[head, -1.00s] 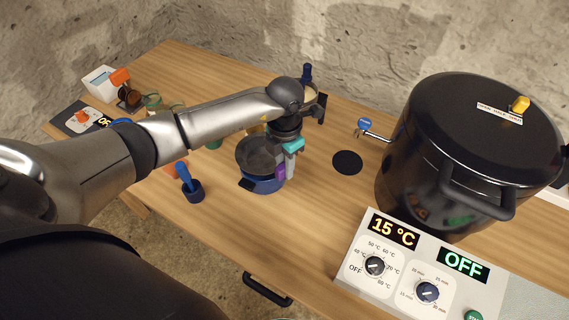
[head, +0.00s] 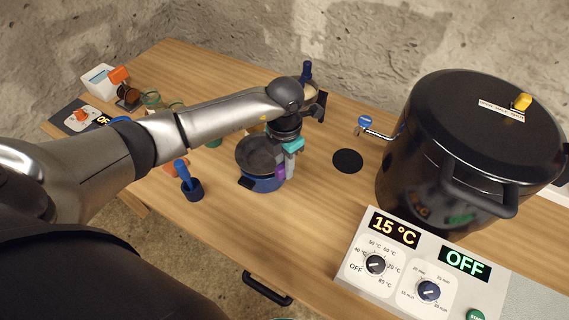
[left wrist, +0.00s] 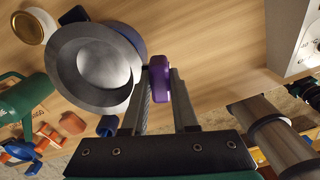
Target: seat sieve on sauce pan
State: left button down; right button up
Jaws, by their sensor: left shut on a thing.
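The sieve (head: 257,153) is a grey bowl with a purple handle (left wrist: 160,80). It lies over the blue sauce pan (head: 264,185), whose side and dark grip show below it. In the left wrist view the sieve bowl (left wrist: 76,62) covers most of the pan, and the pan's blue rim (left wrist: 132,38) shows beyond it, off to one side. I cannot tell whether the sieve touches the pan's rim. My left gripper (head: 285,173) points down at the pan's right side and is shut on the purple handle. My right gripper is not in view.
A large black pot (head: 455,150) with a tap stands at the right, behind a control panel (head: 410,270). A black disc (head: 348,161) lies right of the pan. A blue cup (head: 192,190) with a blue-handled tool stands at the left. The wood in front is clear.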

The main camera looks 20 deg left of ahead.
pick_arm(q)
jog(key=shift+f+b, duration=1.2)
jog(key=shift+f, duration=0.3)
jog(key=c, duration=0.6)
grip_release()
jog(key=shift+r, duration=0.1)
notch_tip(320, 180, up, 15)
jog(key=shift+p, duration=0.3)
